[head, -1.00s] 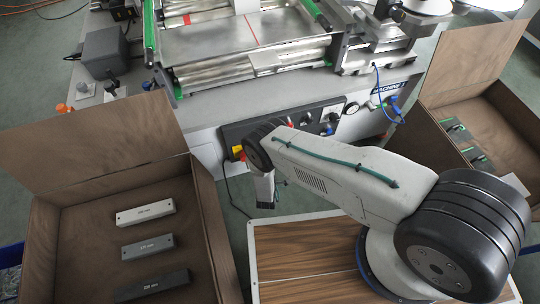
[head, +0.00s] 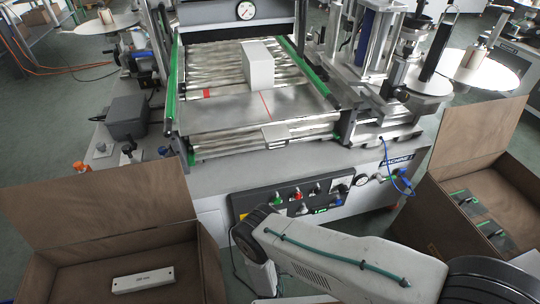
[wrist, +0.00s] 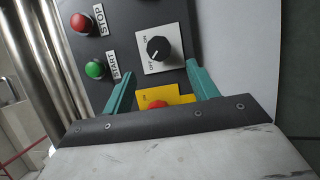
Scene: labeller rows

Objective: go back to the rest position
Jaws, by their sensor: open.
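My gripper (wrist: 160,92) shows in the wrist view with its two teal fingers apart and nothing between them. It faces the machine's control panel (wrist: 135,20). A black rotary knob (wrist: 158,48) lies ahead of the gap between the fingers. A red button on a yellow plate (wrist: 177,98) shows low between them, partly hidden by the gripper body. In the head view my arm reaches in from the lower right, and its wrist end stands in front of the panel (head: 290,200); the fingers are not visible there.
The labelling machine (head: 250,130) fills the centre, with a white block (head: 259,65) on its bed. An open brown box (head: 70,270) stands at left with a pale bar (head: 143,281) inside. Another open box (head: 430,215) stands at right. A blue cable (head: 392,165) hangs by the machine.

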